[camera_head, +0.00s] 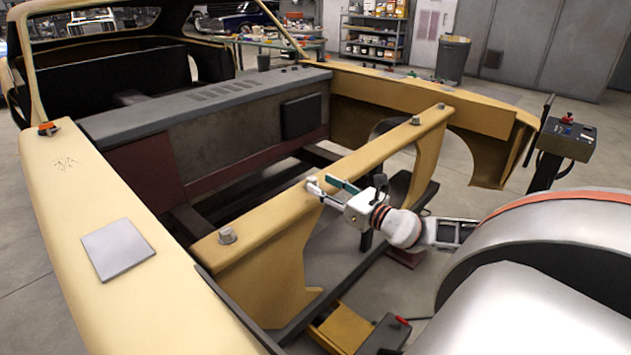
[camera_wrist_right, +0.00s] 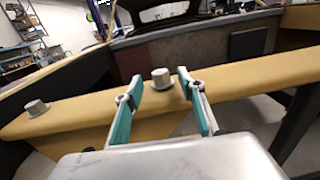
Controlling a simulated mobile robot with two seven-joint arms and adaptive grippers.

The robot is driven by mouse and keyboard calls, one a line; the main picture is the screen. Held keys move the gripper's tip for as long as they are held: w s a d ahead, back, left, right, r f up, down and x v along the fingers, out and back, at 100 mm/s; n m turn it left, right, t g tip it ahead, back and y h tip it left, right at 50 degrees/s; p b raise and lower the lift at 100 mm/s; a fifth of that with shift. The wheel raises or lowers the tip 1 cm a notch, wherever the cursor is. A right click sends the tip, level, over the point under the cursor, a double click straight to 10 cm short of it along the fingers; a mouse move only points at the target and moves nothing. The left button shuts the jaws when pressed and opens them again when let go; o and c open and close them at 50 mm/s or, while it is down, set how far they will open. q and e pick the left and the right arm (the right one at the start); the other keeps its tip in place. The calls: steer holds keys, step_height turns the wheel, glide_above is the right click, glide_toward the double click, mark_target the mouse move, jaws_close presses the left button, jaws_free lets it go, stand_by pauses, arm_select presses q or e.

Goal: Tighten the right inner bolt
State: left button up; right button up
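A yellow crossbar (camera_head: 270,215) carries grey bolts on its top. One bolt (camera_head: 227,235) stands near its left end, and two bolts, one inner (camera_head: 415,120) and one outer (camera_head: 440,106), stand toward its far right end. My right gripper (camera_head: 328,184) is open at the middle of the bar, its teal-lined fingers pointing left across it. In the right wrist view, a bolt (camera_wrist_right: 161,77) appears between the open fingertips (camera_wrist_right: 159,88), upright and not gripped. Another bolt (camera_wrist_right: 36,108) stands farther left. My left gripper is not in view.
The yellow car body shell surrounds the bar, with a fender (camera_head: 110,225) at left bearing a flat grey plate (camera_head: 118,249). A control box (camera_head: 567,139) on a stand is at right. A yellow-and-black unit (camera_head: 345,325) lies low in front. The engine bay behind the bar is mostly empty.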

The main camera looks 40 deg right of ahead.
mark_target(316, 181)
steer(key=shift+w, duration=1.85)
steer(key=c, duration=1.1)
